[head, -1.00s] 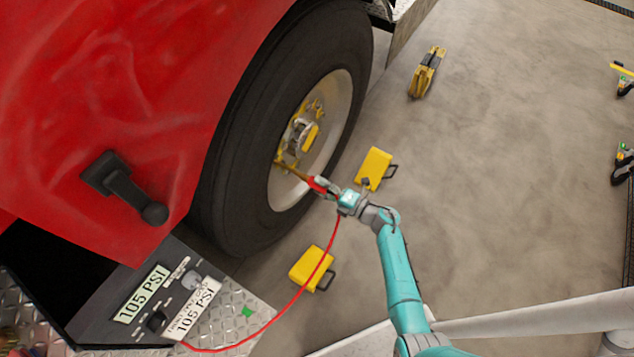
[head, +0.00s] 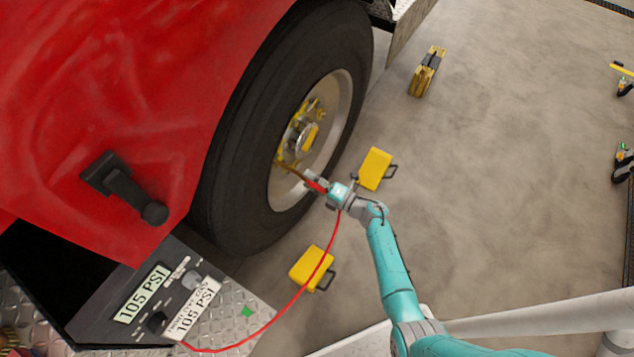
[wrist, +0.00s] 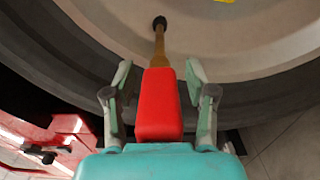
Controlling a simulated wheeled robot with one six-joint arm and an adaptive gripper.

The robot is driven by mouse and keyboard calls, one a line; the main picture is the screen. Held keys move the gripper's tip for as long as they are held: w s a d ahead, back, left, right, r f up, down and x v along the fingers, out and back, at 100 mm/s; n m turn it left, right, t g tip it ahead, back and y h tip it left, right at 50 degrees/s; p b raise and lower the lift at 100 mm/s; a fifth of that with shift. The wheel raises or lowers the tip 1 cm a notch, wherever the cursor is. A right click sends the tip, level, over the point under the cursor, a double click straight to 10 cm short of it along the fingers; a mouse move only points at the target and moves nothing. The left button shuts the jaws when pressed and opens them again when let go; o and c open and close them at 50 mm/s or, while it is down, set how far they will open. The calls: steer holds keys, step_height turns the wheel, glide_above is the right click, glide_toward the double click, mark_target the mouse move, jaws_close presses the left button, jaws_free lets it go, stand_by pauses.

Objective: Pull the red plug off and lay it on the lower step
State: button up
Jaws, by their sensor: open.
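The red plug (wrist: 158,108) sits at the end of a brass-coloured stem (wrist: 159,48) that reaches out from the wheel. In the head view the plug (head: 316,186) is small and partly covered by my gripper (head: 314,180). In the wrist view my gripper (wrist: 158,75) is open, with one finger on each side of the plug and a visible gap to both. A red hose (head: 300,294) runs from near my gripper down to the panel. The lower step (head: 238,328) is diamond plate with a green mark, at the lower left of the head view.
The big tyre (head: 236,190) and red bodywork (head: 110,80) fill the left side. A panel (head: 100,318) reading 105 PSI stands by the step. Yellow chocks (head: 375,168) (head: 308,266) lie on the floor near the wheel. Floor at right is mostly clear.

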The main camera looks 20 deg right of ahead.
mark_target(328, 190)
stand_by(0.5)
jaws_close()
steer(key=shift+s+d, duration=0.1)
steer(key=shift+v, duration=2.9)
steer(key=shift+r, duration=0.1)
